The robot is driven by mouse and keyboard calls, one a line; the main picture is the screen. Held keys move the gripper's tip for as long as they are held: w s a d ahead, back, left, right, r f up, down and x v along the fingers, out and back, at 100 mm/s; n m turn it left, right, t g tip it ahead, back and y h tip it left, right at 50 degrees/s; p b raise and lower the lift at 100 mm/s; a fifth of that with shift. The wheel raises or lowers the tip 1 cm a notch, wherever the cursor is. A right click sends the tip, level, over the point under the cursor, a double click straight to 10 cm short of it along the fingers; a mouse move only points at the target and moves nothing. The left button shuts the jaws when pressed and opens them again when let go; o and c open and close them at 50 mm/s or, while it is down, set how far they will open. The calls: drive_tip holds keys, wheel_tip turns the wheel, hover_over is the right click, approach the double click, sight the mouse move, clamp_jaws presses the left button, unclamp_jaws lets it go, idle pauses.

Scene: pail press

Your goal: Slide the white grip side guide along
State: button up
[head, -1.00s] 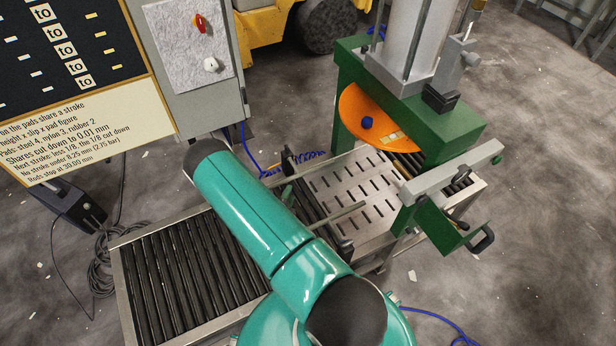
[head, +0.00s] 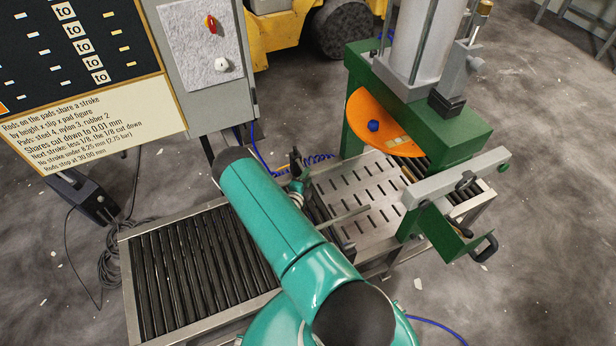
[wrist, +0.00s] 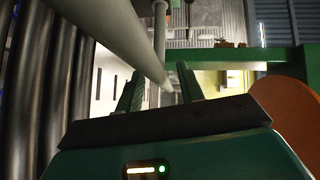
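My gripper (wrist: 160,80) shows two green fingers standing apart in the wrist view, with a gap between them. A long pale rod (wrist: 105,35) slants from the upper left, and its lower end appears in that gap. I see no clear contact with either finger. I cannot tell whether this rod is the side guide's white grip. In the head view my gripper (head: 297,186) is mostly hidden behind my teal arm, beside the slotted plate. A pale rod (head: 347,216) reaches over the plate's near left part, and a dark upright piece (head: 295,160) stands at its far left edge.
The slotted metal plate (head: 365,192) lies between the black roller conveyor (head: 190,275) and the green press frame (head: 455,140). An orange disc (head: 372,122) hangs in the press. A sign board (head: 80,110) and grey cabinet (head: 208,65) stand at the left.

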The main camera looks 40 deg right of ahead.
drive_tip(key=shift+w+d+f, duration=0.15)
drive_tip(key=shift+w+d, duration=0.15)
drive_tip(key=shift+d, duration=0.25)
clamp_jaws()
drive_tip(key=shift+s+a, duration=0.1)
drive_tip(key=shift+s, duration=0.25)
unclamp_jaws()
drive_tip(key=shift+a, duration=0.1)
drive_tip(key=v, duration=1.3)
drive_tip(key=shift+s+a, duration=0.2)
drive_tip(key=shift+a, duration=0.05)
drive_tip(key=shift+w, duration=0.1)
